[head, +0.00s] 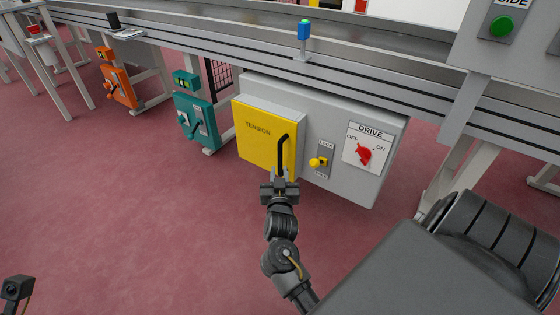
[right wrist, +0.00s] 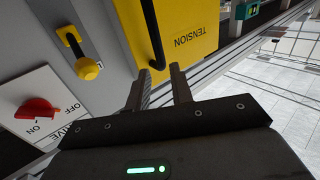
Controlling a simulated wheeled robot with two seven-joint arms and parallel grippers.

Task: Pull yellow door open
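The yellow door (head: 262,143) with the word TENSION is the left front of a grey cabinet. It looks shut. Its upright black bar handle (head: 284,150) is near its right edge. My right gripper (head: 279,176) is at the lower end of the handle, fingers apart. In the right wrist view, the yellow door (right wrist: 190,18) is ahead, and the lower end of the black handle (right wrist: 154,42) is at the gap between the fingertips (right wrist: 161,70). I cannot tell whether they touch it. A small dark part of my left arm shows at the lower left; its fingers do not show.
Right of the door are a yellow lock knob (head: 318,162) and a red DRIVE switch (head: 365,155) on the grey cabinet (head: 385,185). A teal box (head: 195,122) and an orange box (head: 117,87) stand left. A conveyor (head: 240,48) runs above. The red floor in front is clear.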

